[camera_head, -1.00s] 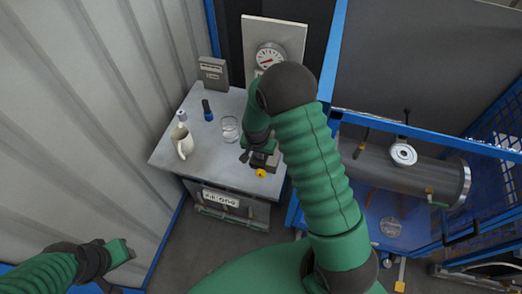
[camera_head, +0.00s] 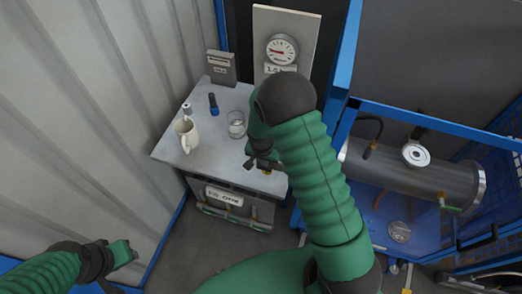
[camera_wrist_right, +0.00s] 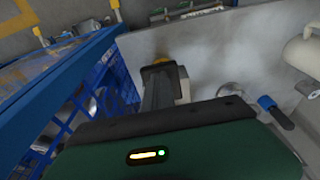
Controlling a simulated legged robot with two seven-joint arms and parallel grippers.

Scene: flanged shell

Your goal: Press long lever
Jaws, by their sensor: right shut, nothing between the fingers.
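My right gripper (camera_head: 262,166) is shut and empty over the front right edge of the grey table. It also shows as dark fingers in the right wrist view (camera_wrist_right: 159,88). A yellow knob (camera_wrist_right: 163,61) and a grey block (camera_wrist_right: 183,84) lie at its fingertips; I cannot tell whether they touch. The gripper mostly hides this device in the head view. I cannot tell which part is the long lever. My left gripper (camera_head: 125,253) is at lower left, jaws unclear.
The table (camera_head: 200,162) holds a cream mug (camera_head: 187,138), a glass (camera_head: 237,124), a dark blue-based tool (camera_head: 213,104) and a grey box (camera_head: 221,67). A gauge (camera_head: 281,50) stands behind. A blue frame (camera_head: 341,60) and metal cylinder (camera_head: 445,180) are at right.

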